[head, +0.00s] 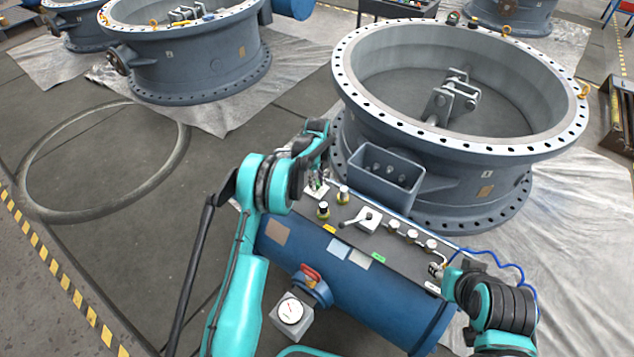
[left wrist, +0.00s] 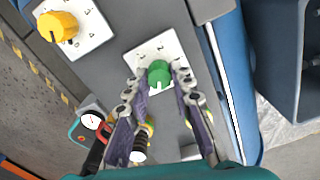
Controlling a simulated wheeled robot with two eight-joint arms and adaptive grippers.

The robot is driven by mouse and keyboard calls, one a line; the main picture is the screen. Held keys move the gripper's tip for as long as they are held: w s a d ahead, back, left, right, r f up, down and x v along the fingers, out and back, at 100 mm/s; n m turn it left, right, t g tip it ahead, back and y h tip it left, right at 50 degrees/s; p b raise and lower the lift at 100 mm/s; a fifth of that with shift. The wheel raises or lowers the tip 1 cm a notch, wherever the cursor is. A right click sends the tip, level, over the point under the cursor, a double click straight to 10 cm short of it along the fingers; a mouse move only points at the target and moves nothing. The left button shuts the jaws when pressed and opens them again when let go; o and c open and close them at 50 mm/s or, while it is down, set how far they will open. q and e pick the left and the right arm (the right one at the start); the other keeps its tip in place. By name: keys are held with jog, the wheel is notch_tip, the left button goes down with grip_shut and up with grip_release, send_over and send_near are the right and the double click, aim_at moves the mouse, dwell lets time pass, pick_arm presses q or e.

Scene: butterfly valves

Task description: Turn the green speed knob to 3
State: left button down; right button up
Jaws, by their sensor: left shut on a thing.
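The green knob (left wrist: 159,73) sits on a white dial plate (left wrist: 148,48) on the grey panel. A pale pointer mark shows on its lower side in the left wrist view; the plate's numbers are too small to read. My left gripper (left wrist: 160,76) is shut on the green knob, one fingertip on each side. In the head view my left gripper (head: 318,182) reaches down to the panel's left end and largely hides the knob. My right arm is at the lower right, near the panel's right end; its fingers cannot be made out clearly.
A yellow knob (left wrist: 58,26) on its own white plate is nearby. The panel top also carries a lever switch (head: 367,219) and several round fittings. A grey open box (head: 385,187) stands behind the panel, before the large valve ring (head: 440,165). A gauge (head: 291,312) is in front.

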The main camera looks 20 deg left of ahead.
pick_arm(q)
jog(key=n, duration=0.5)
jog(key=shift+n, duration=0.4)
jog(key=n, duration=0.6)
jog(key=shift+w, duration=0.1)
jog(key=n, duration=0.6)
jog(key=shift+n, duration=0.3)
jog(key=n, duration=0.5)
jog(key=shift+w+a, duration=0.1)
jog(key=shift+n, duration=0.3)
jog(key=c, duration=1.3)
grip_release()
